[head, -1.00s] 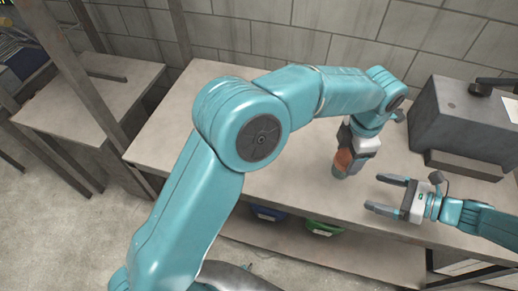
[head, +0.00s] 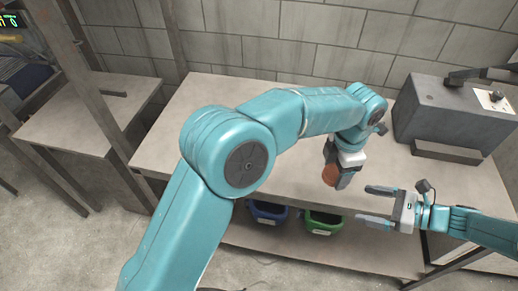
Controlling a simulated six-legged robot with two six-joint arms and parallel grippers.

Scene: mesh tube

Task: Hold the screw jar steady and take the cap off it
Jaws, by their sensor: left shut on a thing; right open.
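My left gripper (head: 345,172) is shut on the screw jar (head: 329,175), held above the front part of the bench. A rounded orange-brown part of it shows beside the fingers. The fingers hide the rest, and I cannot tell cap from body. My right gripper (head: 378,205) is open and empty, at the bench's front edge. Its two dark fingers point left, toward the held jar, lower and to its right. A gap lies between them and the jar.
The grey bench (head: 215,110) is mostly clear. A large grey box (head: 440,108) stands at its back right. A blue bin (head: 267,214) and a green bin (head: 322,224) sit below the front edge. A second table (head: 85,115) stands at the left.

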